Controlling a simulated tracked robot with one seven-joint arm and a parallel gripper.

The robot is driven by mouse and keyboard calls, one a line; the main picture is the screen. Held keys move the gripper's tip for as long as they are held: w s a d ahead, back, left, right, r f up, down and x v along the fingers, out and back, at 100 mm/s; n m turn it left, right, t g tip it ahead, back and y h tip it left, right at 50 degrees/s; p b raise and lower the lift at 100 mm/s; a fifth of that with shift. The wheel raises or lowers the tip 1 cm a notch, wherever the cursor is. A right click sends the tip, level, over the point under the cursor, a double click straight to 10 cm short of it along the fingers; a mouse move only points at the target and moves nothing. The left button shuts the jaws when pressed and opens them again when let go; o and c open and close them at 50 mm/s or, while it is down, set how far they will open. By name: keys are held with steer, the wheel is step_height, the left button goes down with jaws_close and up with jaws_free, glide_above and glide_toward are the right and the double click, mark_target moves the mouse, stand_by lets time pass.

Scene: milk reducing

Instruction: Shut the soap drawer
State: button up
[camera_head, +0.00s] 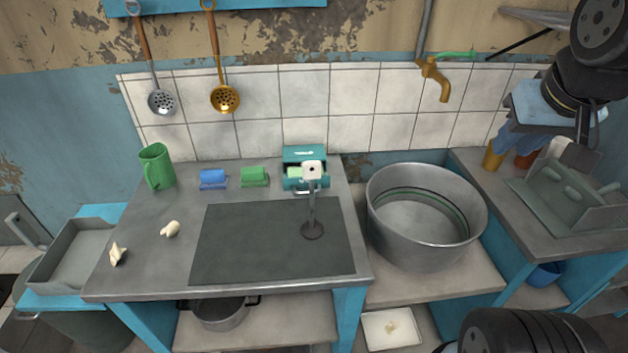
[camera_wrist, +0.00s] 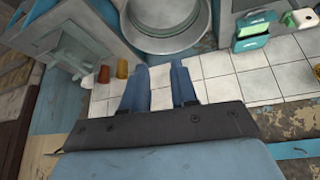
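The soap box (camera_head: 304,153) is teal and stands at the back of the steel counter against the tiles. Its drawer (camera_head: 292,185) appears pulled out toward the front, with a pale green piece inside. A white-headed stand (camera_head: 313,170) partly hides the drawer. In the wrist view the teal box (camera_wrist: 257,18) shows at the upper right, with the white head (camera_wrist: 298,19) beside it. My gripper (camera_head: 505,136) is far to the right, above the right-hand counter and well apart from the drawer. Its two blue fingers (camera_wrist: 159,84) are spread with nothing between them.
A large metal basin (camera_head: 425,240) lies between my gripper and the soap box. A brass tap (camera_head: 436,78) juts from the wall. Blue (camera_head: 213,179) and green (camera_head: 254,176) blocks and a green mug (camera_head: 156,166) stand left of the box. Ladles hang above.

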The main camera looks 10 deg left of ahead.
steer(key=w+a+f+n, duration=0.1)
steer(key=w, duration=0.2)
steer(key=w+a+f+n, duration=0.1)
steer(key=w+f+n, duration=0.1)
steer(key=w, duration=0.2)
steer(key=w+a+f+n, duration=0.1)
steer(key=w+f+n, duration=0.1)
steer(key=w, duration=0.1)
steer(key=shift+w+a+f+t, duration=0.15)
steer(key=shift+a+t, duration=0.15)
jaws_close()
steer(key=n+g+y, duration=0.2)
steer(key=n+y, duration=0.5)
steer(key=n, duration=0.7)
glide_toward(316, 203)
steer(key=shift+w+a+f, duration=0.6)
steer(key=shift+a+f, duration=0.1)
steer(key=shift+a, duration=0.2)
steer(key=shift+w+a+f, duration=0.6)
steer(key=shift+a+f, duration=0.1)
steer(key=shift+a, duration=0.2)
steer(key=shift+w+a+f, duration=0.55)
steer(key=shift+a+f, duration=0.15)
steer(key=shift+a, duration=0.2)
